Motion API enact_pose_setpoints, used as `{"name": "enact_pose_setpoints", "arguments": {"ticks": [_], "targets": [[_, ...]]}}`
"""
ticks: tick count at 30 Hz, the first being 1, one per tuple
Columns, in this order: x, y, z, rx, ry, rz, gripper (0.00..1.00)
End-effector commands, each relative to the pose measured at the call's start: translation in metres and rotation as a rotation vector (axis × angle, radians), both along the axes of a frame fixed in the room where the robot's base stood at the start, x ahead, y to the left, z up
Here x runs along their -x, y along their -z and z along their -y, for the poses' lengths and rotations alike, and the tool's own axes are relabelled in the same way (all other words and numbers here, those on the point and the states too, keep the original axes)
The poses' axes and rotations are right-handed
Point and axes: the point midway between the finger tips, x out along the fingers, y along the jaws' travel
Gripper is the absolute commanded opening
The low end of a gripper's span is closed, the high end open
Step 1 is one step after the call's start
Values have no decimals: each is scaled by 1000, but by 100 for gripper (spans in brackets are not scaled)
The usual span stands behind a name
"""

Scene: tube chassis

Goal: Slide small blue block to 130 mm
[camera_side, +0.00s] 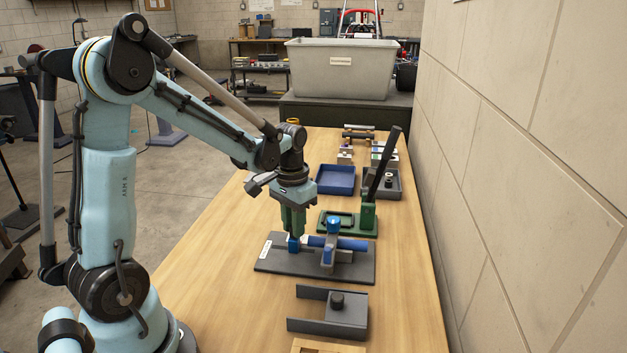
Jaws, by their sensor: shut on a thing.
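My gripper (293,238) points straight down over the left part of a dark grey base plate (350,272). Its green fingers are shut on the small blue block (293,245), which stands low at the plate. Only part of the block shows between and below the fingers. A blue bar (353,244) runs sideways through the bracket. A pale label lies at the plate's left edge. Any scale marks are too small to read.
Behind the plate is a green fixture (367,217) with a tall black lever. A blue tray (335,180) and a grey tray (394,184) lie farther back. In front is a grey U-shaped channel (312,311). A block wall borders the wooden table on the right.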

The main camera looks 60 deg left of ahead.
Motion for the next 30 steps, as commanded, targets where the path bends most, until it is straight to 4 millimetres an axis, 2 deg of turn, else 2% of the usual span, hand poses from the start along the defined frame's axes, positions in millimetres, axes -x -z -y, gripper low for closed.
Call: {"name": "enact_pose_setpoints", "arguments": {"ticks": [2,3,7,8,20,30], "targets": [[0,-1,0,-1,0,-1,0],[0,-1,0,-1,0,-1,26],[0,-1,0,-1,0,-1,46],[0,0,0,-1,0,-1,47],[-1,-7,0,0,0,0,47],[0,-56,0,0,0,0,47]]}}
